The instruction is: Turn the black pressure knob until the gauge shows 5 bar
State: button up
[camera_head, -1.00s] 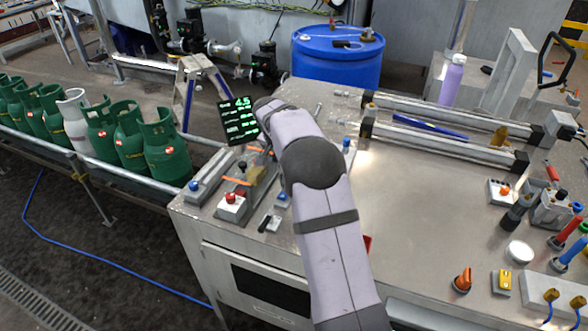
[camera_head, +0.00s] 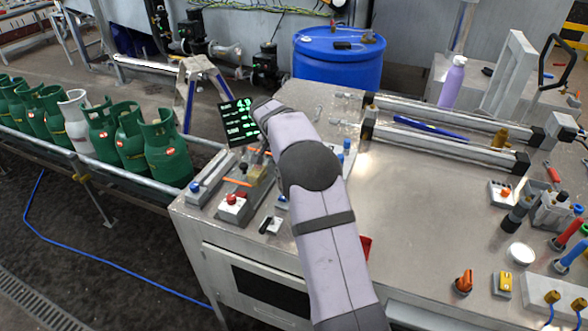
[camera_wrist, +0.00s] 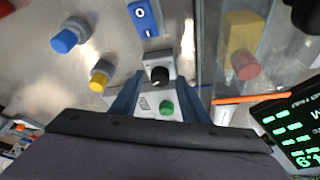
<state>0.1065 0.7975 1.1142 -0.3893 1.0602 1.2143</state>
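The black pressure knob (camera_wrist: 159,76) sits on a small light grey block, with a green button (camera_wrist: 166,107) below it in the wrist view. My gripper (camera_wrist: 159,78) reaches down with its two dark blue fingers on either side of the knob. The fingers stand apart, and a gap shows between each finger and the knob. In the head view my arm hides the knob and the fingers. The dark display (camera_head: 240,122) has green digits and its top line appears to read 4.9. It shows partly cut off in the wrist view (camera_wrist: 290,128).
In the wrist view a blue switch (camera_wrist: 144,17), a blue button (camera_wrist: 64,41) and a yellow button (camera_wrist: 99,76) stand near the knob. A red button (camera_head: 232,199) is at the bench's left edge. Green gas cylinders (camera_head: 165,150) line the conveyor at left.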

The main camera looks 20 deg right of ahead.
jog(key=b+v, duration=0.2)
jog(key=v, duration=0.5)
jog(key=shift+r, duration=0.15)
dwell(0.4)
jog(key=shift+a, duration=0.1)
jog(key=s+a+f+n+g+y+p, duration=0.1)
jog(key=s+a+n+y+p, duration=0.15)
jog(key=s+a, duration=0.35)
jog(key=s+a+f+n+y+p, duration=0.1)
jog(key=s+a+f+n+y, duration=0.2)
jog(key=s, duration=0.5)
jog(key=s+a+f+n+b, duration=0.1)
jog(key=s+f+n, duration=0.3)
jog(key=s, duration=0.6)
jog(key=s+a+f+n+h+b, duration=0.1)
jog(key=s+f+n+b, duration=0.1)
jog(key=s, duration=0.8)
notch_tip(320, 180, down, 3)
jog(key=shift+a+r+n+g, duration=0.15)
jog(key=shift+a+n+g, duration=0.25)
jog(key=shift+n, duration=0.45)
jog(key=shift+h, duration=0.25)
